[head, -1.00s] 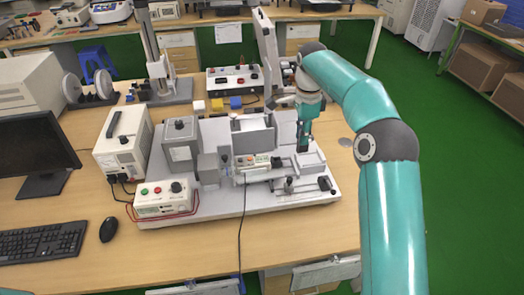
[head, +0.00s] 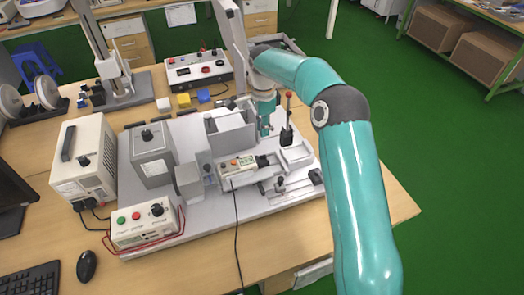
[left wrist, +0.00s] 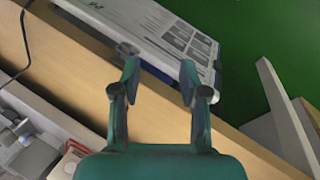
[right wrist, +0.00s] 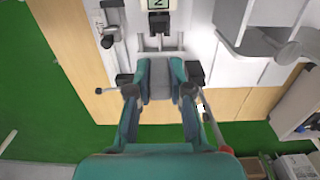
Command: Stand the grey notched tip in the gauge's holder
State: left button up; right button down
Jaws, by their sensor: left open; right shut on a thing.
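My right gripper (head: 265,128) is in the air over the white board, behind the gauge's black front end. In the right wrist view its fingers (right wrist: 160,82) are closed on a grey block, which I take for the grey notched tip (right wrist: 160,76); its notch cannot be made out. The gauge (head: 238,172) lies on the board with its display up. Its black holder end (head: 263,160) points right, and this end also shows in the right wrist view (right wrist: 159,24), apart from the block. My left gripper (left wrist: 158,72) is open and empty.
A black lever stand with a red knob (head: 289,112) stands close right of my right gripper. A white tray (head: 295,156) lies in front of it. A grey open box (head: 230,138) is to the left. Small clamps (head: 280,186) line the board's front.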

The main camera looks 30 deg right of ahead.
send_near(263, 162)
notch_tip(263, 162, down, 4)
jog(key=b, duration=0.2)
jog(key=shift+f+b, duration=0.1)
jog(key=shift+b, duration=0.2)
jog(key=shift+f+b, duration=0.55)
jog(key=shift+b, duration=0.05)
jog(key=c, duration=1.1)
grip_release()
jog(key=shift+o, duration=0.2)
jog(key=shift+r, duration=0.1)
